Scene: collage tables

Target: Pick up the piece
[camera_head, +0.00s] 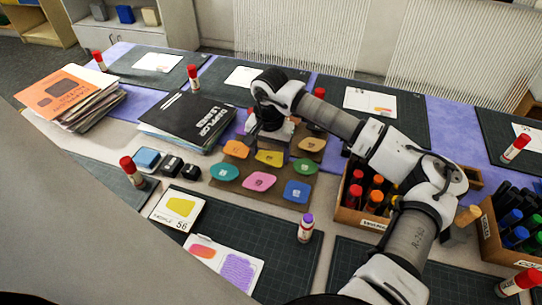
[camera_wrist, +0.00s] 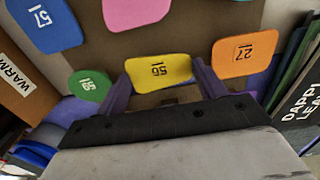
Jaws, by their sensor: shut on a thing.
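The yellow piece (camera_wrist: 158,72), marked 56, sits between the two fingers of my gripper (camera_wrist: 160,82) in the wrist view. The fingers are shut on its sides. In the head view the yellow piece (camera_head: 268,158) shows just in front of my gripper (camera_head: 270,140), over the brown board (camera_head: 275,198). I cannot tell whether it is clear of the board. A card (camera_head: 180,207) with a yellow shape and the number 56 lies on the near left mat.
Other pieces lie around it: orange (camera_wrist: 245,54), green (camera_wrist: 88,85), blue (camera_wrist: 46,22) and pink (camera_wrist: 135,12). A black portfolio (camera_head: 187,120) lies to the left. A wooden crate of bottles (camera_head: 362,214) stands to the right. A glue stick (camera_head: 306,228) stands in front.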

